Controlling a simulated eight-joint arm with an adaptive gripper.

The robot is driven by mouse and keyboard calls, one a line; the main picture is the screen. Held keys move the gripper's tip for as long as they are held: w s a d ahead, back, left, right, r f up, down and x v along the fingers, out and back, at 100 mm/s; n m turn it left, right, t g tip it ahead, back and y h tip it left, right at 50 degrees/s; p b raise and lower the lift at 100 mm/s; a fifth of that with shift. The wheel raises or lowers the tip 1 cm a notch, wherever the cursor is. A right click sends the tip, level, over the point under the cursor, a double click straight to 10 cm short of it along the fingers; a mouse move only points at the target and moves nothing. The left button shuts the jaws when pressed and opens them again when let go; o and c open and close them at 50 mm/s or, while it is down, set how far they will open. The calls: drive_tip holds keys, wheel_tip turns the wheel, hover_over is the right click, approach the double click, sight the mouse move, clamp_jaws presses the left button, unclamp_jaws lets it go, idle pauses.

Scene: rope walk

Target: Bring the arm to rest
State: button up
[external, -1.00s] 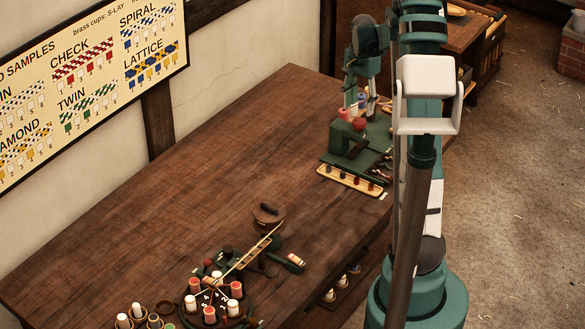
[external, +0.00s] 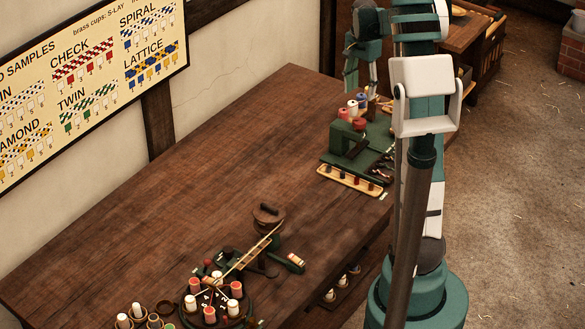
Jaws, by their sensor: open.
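My gripper (external: 360,87) hangs from the teal arm at the back right of the long wooden table (external: 215,160). It is above and just behind the green block stand with its spools (external: 350,128). It is open and I see nothing in it, though its fingertips are small and partly lost against the dark background. The gripper looks apart from the spools.
A yellow tray of small bobbins (external: 350,180) lies before the stand. The table's middle left is clear.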

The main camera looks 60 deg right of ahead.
drive_tip(key=w+a+r+n+t, duration=0.1)
drive_tip(key=a+r+n, duration=0.2)
drive_tip(key=a, duration=0.7)
drive_tip(key=a+r+n+t+h, duration=0.1)
drive_tip(key=a+r+n, duration=0.2)
drive_tip(key=a, duration=0.8)
drive_tip(key=w+a+r+n+t, duration=0.1)
drive_tip(key=a+r+n, duration=0.15)
drive_tip(key=a, duration=0.75)
drive_tip(key=s+a+f+n+t, duration=0.1)
drive_tip(key=s+a+n, duration=0.2)
drive_tip(key=a, duration=0.5)
drive_tip(key=s+a+f+n+t, duration=0.1)
drive_tip(key=s+a+n, duration=0.3)
drive_tip(key=a, duration=0.5)
drive_tip(key=s+a+f+n+t+y, duration=0.1)
drive_tip(key=s+a+n, duration=0.3)
drive_tip(key=a, duration=0.4)
drive_tip(key=shift+s+a+f+t, duration=0.3)
drive_tip(key=shift+s+t, duration=0.3)
drive_tip(key=shift+s, duration=0.25)
drive_tip(key=shift+c, duration=0.7)
